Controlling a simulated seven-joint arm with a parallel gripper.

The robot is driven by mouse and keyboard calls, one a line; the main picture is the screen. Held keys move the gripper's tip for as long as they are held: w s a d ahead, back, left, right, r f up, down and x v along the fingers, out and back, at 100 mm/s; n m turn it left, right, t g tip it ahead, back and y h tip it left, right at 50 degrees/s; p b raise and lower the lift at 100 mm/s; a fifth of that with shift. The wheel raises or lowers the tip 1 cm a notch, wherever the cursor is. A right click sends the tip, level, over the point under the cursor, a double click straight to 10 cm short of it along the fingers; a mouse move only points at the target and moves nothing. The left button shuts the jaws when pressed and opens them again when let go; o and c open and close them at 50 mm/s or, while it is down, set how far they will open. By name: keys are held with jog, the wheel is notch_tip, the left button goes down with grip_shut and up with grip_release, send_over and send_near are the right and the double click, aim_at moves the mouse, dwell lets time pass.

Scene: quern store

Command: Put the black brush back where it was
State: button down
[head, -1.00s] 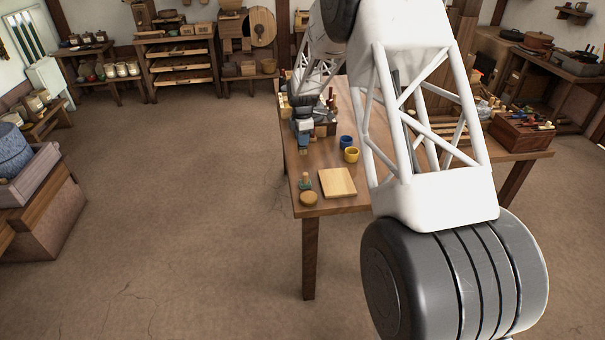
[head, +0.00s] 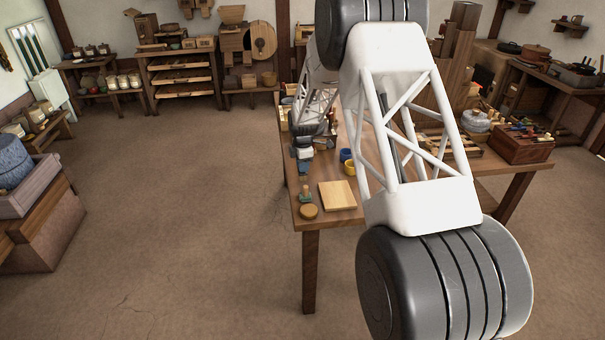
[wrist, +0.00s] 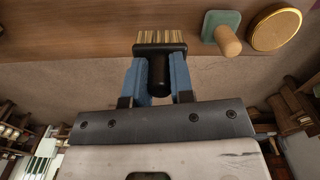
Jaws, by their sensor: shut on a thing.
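The black brush (wrist: 159,50) has a dark head, a short dark handle and pale bristles. In the wrist view it sits between the blue fingers of my gripper (wrist: 158,80), which is shut on it. Its bristles overlap the edge of the wooden table (wrist: 90,25), with floor showing below; I cannot tell whether they touch the wood. In the head view my gripper (head: 304,168) is at the table's left edge, behind a green-based stamp with a wooden knob (head: 305,194). The brush is too small to make out there.
A round wooden-topped disc (head: 309,211) lies by the front left corner, with a pale board (head: 338,195) to its right. A yellow cup (head: 350,166) and a blue cup (head: 346,155) stand further back. Open floor lies left of the table.

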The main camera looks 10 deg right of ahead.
jog(key=shift+f, duration=1.85)
jog(key=shift+f, duration=0.15)
jog(key=c, duration=1)
grip_release()
notch_tip(320, 180, up, 12)
jog(key=shift+r, duration=0.15)
